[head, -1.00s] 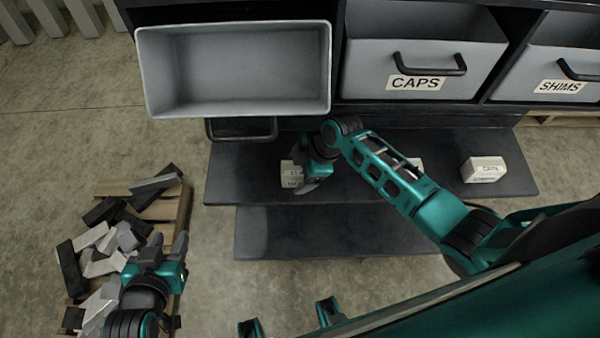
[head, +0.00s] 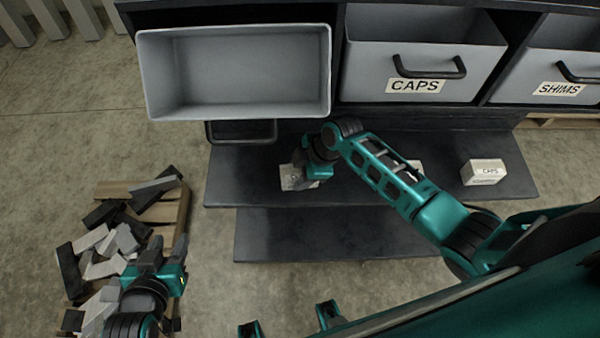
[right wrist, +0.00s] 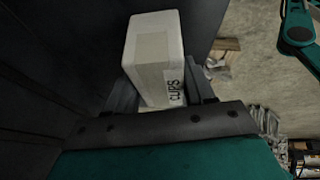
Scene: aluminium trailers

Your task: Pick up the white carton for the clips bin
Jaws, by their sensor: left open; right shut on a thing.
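The white carton (right wrist: 152,62) shows in the right wrist view with a "CLIPS" label on its side, between the two fingers of my right gripper (right wrist: 165,92). My right gripper is shut on it. In the head view the carton (head: 290,180) is on the dark shelf, partly hidden behind my right gripper (head: 300,172). My left gripper (head: 168,248) is open and empty, over the edge of the wooden pallet at lower left. An open, empty grey bin (head: 233,108) is pulled out at the top; its front label is not in view.
Bins marked CAPS (head: 420,70) and SHIMS (head: 555,75) stand to the right. A white CAPS carton (head: 484,172) sits on the shelf's right part. Another carton is mostly hidden behind my right arm. A pallet (head: 183,205) holds grey and black blocks.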

